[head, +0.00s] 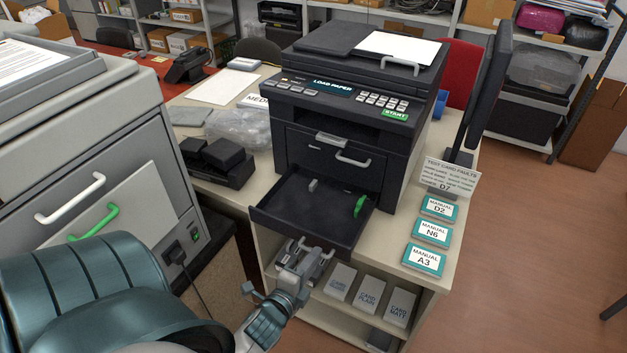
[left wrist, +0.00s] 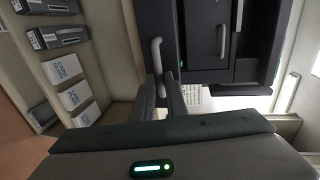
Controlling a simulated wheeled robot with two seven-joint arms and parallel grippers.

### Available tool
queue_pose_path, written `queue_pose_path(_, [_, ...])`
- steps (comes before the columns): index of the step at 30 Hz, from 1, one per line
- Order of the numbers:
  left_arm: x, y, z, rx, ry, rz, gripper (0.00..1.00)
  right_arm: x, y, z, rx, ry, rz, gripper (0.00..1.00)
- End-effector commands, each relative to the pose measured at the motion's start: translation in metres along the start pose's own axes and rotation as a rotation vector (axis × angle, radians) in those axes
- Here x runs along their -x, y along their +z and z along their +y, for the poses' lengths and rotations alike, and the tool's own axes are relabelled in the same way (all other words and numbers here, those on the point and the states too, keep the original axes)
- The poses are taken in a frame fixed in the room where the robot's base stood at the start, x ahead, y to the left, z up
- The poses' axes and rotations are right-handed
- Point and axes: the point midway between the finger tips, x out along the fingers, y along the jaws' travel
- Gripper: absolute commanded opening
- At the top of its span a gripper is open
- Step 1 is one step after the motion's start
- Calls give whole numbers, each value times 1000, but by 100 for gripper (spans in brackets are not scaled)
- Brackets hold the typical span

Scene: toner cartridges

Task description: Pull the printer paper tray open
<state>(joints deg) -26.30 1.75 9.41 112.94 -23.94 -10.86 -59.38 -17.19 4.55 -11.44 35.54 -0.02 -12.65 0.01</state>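The black printer (head: 350,115) stands on the cream table, its screen reading "LOAD PAPER". Its paper tray (head: 275,220) sticks well out of the front, with a green guide (head: 359,206) and a grey guide (head: 313,186) inside; I see no paper in it. My left gripper (head: 308,262) is at the tray's front handle. In the left wrist view, the pale tray handle (left wrist: 156,52) runs down between the two fingers (left wrist: 162,92), which look closed around its lower end. The right gripper is not in view.
A grey machine (head: 90,140) stands at left, close to my left arm. Card boxes (head: 370,295) sit on the shelf below the tray. Manuals (head: 431,232) lie on the table's right side, and black cartridges (head: 215,160) are left of the printer.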

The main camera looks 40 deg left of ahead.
Motion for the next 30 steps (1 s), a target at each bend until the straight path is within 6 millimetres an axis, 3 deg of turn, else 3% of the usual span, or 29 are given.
queue_pose_path(17, [8, 0, 2, 0, 2, 0, 28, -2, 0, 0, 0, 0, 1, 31])
queue_pose_path(23, [31, 0, 2, 0, 1, 0, 28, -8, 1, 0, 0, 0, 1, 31])
queue_pose_path(30, [73, 0, 3, 0, 2, 0, 28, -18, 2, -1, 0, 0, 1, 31])
